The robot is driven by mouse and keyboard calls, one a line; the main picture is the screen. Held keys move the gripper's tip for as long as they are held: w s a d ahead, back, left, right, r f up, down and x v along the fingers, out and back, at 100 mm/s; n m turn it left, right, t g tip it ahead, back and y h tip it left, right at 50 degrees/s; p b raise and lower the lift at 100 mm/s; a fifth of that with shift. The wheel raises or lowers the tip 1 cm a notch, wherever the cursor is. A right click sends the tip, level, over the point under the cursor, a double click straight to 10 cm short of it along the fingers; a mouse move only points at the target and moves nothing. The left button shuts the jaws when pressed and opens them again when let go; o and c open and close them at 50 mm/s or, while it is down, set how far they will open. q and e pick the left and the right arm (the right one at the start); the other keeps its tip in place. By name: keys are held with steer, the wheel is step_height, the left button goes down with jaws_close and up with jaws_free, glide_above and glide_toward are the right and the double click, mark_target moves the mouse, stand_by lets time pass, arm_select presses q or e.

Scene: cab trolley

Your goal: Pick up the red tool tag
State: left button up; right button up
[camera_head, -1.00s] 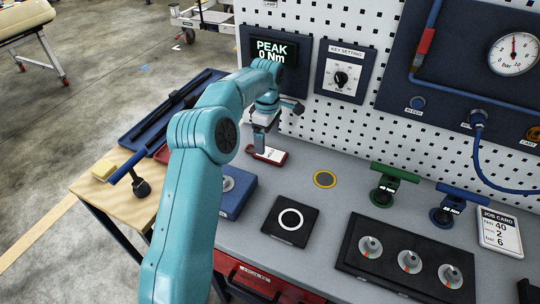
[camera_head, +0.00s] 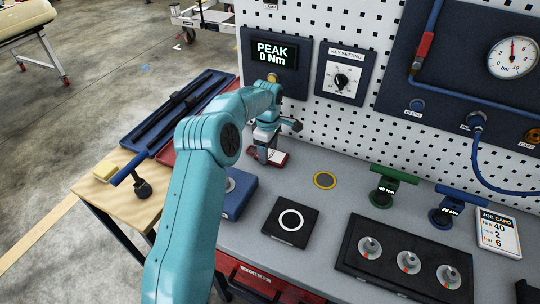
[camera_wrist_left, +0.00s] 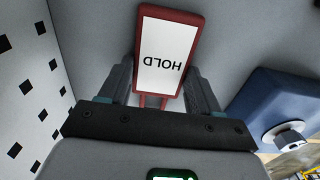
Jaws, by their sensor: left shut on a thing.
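The red tool tag (camera_head: 278,160) has a white face. In the left wrist view the red tag (camera_wrist_left: 166,55) shows the word HOLD and lies between the two fingers. My left gripper (camera_head: 265,157) is shut on it, at the back of the grey bench near the pegboard. In the left wrist view the left gripper (camera_wrist_left: 163,88) has a finger on each side of the tag's near end. The gripper hides part of the tag in the head view, and I cannot tell whether the tag is clear of the bench. My right gripper is not in view.
A blue block (camera_head: 238,193) stands close in front of the left gripper, with a black pad (camera_head: 291,241) to its right. A yellow-ringed disc (camera_head: 325,180) lies right of the tag. The pegboard (camera_head: 330,121) rises behind. Bare bench lies around the disc.

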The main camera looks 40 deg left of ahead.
arm_select(q)
steer(key=shift+r, duration=0.65)
step_height(320, 180, up, 19)
steer(key=p, duration=0.4)
steer(key=shift+f, duration=0.15)
